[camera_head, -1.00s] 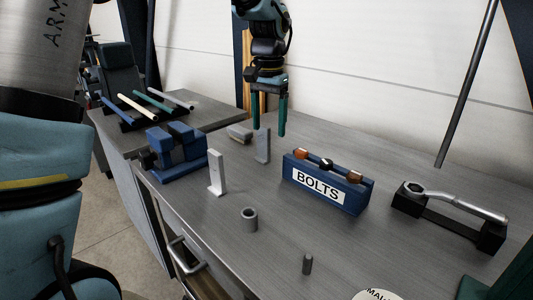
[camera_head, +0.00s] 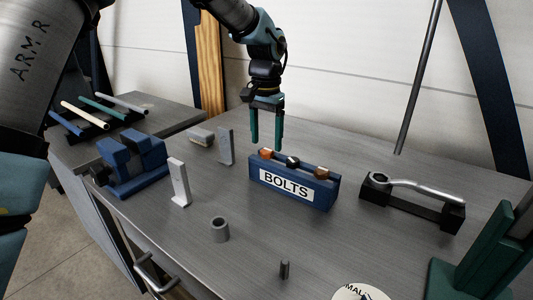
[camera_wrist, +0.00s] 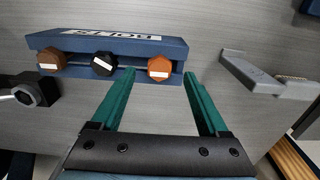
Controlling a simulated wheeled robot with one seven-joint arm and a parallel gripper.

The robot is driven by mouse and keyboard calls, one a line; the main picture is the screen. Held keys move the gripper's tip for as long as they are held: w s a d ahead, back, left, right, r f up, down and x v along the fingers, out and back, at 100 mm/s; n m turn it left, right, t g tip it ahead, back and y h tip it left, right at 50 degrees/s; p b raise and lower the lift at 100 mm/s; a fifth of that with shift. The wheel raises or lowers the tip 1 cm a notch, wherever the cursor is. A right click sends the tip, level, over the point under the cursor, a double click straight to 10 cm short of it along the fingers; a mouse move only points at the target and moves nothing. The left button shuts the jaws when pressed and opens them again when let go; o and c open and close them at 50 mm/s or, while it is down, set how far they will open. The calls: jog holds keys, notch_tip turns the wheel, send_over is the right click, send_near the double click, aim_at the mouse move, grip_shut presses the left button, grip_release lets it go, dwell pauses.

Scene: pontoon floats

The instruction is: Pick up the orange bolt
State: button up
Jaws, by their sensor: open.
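The orange bolt (camera_head: 267,153) sits in the blue bolt holder (camera_head: 292,195), at its left end in the head view. In the wrist view its orange hexagonal head (camera_wrist: 159,68) is at the right end of the row, beyond and between the lines of my fingers. A black bolt (camera_head: 293,162) and a brown bolt (camera_head: 321,172) stand beside it in the same holder. My gripper (camera_head: 267,146) is open and empty, with its green fingers pointing down just above and behind the holder's left end. In the wrist view the gripper (camera_wrist: 160,75) shows both fingers apart.
A wrench (camera_head: 420,189) on a black stand is to the right. A blue vise (camera_head: 135,165), a white upright bracket (camera_head: 179,182) and a grey bracket (camera_head: 226,147) are to the left. A grey ring (camera_head: 219,229) and a small dark pin (camera_head: 284,269) stand in front.

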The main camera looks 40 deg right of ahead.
aim_at(267, 150)
jog(key=shift+f+p, duration=0.3)
jog(key=shift+f, duration=1.35)
grip_shut()
